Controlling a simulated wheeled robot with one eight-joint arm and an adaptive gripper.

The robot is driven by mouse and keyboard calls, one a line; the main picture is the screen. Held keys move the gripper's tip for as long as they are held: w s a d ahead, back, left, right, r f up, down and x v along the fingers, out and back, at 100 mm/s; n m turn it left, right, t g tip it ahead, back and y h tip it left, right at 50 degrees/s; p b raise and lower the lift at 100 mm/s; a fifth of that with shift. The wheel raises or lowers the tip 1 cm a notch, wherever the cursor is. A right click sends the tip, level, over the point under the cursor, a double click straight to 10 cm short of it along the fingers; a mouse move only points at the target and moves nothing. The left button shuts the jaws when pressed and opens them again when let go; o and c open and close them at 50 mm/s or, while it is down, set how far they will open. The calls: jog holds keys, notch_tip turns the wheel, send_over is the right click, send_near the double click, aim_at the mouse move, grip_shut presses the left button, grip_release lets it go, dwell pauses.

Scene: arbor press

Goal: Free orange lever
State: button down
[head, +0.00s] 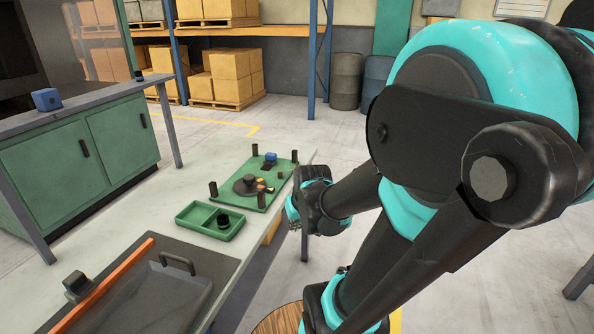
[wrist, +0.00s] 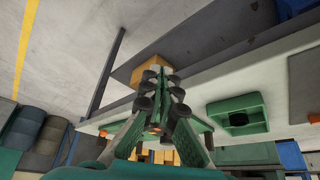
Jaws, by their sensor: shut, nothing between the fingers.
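A long orange bar (head: 104,283), which looks like the lever, lies slantwise along a grey tray-like plate at the lower left of the head view. A dark block (head: 76,284) sits close to its left side; I cannot tell whether they touch. My gripper (wrist: 160,82) shows in the wrist view with its fingers together and empty. In the head view the end of my arm is beyond the table's right edge, right of the green board and well away from the bar. The fingers are hard to make out there.
A green board (head: 283,182) with dark posts and small parts stands on the table. A green two-part tray (head: 192,226) holds a dark ring (head: 223,220). The grey plate has a black handle (head: 177,263). A green cabinet (head: 70,165) bounds the left.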

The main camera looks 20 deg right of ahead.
jog(key=w+d+r+t, duration=0.1)
jog(key=w+d+r, duration=0.4)
jog(key=w, duration=0.5)
jog(key=w+d+r+t, duration=0.2)
jog(key=w+d+r, duration=0.3)
jog(key=w, duration=0.4)
jog(key=shift+w+d, duration=0.4)
jog(key=shift+d, duration=0.4)
jog(key=shift+w, duration=0.1)
send_near(298, 170)
jog(key=s+f+x, duration=0.1)
jog(key=x, duration=0.4)
jog(key=shift+w+f, duration=0.2)
jog(key=shift+w, duration=0.7)
